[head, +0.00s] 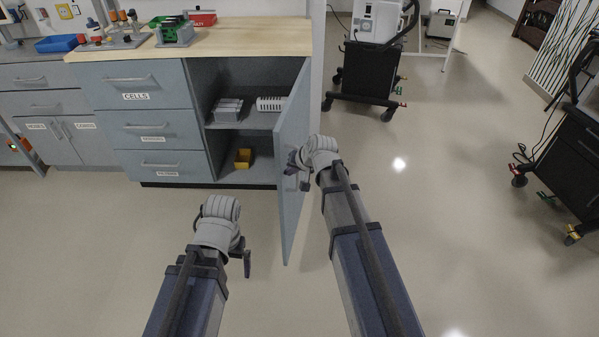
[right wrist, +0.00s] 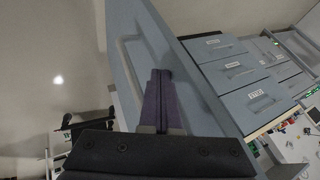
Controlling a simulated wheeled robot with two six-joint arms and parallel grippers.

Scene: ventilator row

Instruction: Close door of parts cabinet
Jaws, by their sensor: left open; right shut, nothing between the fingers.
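The parts cabinet (head: 215,78) is grey-blue, with its right compartment open. Its door (head: 291,150) stands swung out toward me, seen nearly edge-on in the head view. My right gripper (head: 296,172) is at the outer side of the door, near mid-height. In the right wrist view, the shut fingers (right wrist: 159,88) lie over the panel of the door (right wrist: 195,85), beside a long raised or recessed strip; I cannot tell if they touch. My left gripper (head: 247,262) hangs open and empty in front of the drawers, left of the door.
A black wheeled cart (head: 368,75) stands behind right.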

